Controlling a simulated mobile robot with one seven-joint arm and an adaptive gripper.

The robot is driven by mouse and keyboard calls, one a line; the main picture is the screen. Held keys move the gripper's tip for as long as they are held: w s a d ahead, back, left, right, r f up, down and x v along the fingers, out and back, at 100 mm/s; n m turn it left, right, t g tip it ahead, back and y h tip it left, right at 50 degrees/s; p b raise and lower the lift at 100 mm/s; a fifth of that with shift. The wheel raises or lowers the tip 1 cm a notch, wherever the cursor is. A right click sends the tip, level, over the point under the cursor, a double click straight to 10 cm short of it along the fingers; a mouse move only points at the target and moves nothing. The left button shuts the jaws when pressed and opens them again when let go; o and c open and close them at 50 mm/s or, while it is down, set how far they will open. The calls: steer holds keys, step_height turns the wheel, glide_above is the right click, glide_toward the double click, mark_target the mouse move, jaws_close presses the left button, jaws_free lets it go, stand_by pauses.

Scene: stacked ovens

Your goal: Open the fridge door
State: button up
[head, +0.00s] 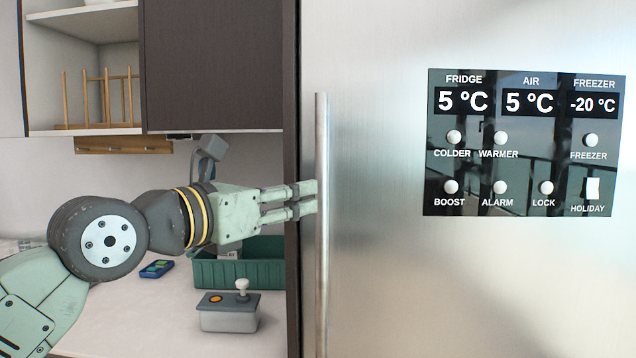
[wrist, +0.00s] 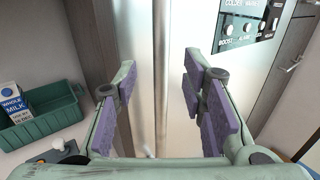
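The fridge door (head: 400,270) is a brushed-steel panel and looks closed. Its long vertical bar handle (head: 322,260) runs along the door's left side. My gripper (head: 310,198) comes in from the left in the head view, with its fingertips at the handle's left edge. In the wrist view my gripper (wrist: 160,85) is open, with purple-padded fingers wide apart. The handle (wrist: 161,50) lies upright in the gap between them, with space on both sides. I cannot tell whether the fingertips reach past the bar.
A black control panel (head: 520,142) is on the door. A dark cabinet side (head: 292,60) borders the fridge on the left. On the counter are a green crate (head: 265,270), a grey joystick box (head: 229,318) and a blue device (head: 156,269). A milk carton (wrist: 13,103) stands in the crate.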

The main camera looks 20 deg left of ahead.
mark_target(322, 187)
steer(key=p+x, duration=0.2)
steer(key=x, duration=0.6)
steer(key=shift+p, duration=0.3)
steer(key=shift+s+d, duration=0.1)
steer(key=shift+c, duration=0.2)
steer(key=shift+r, duration=0.1)
jaws_close()
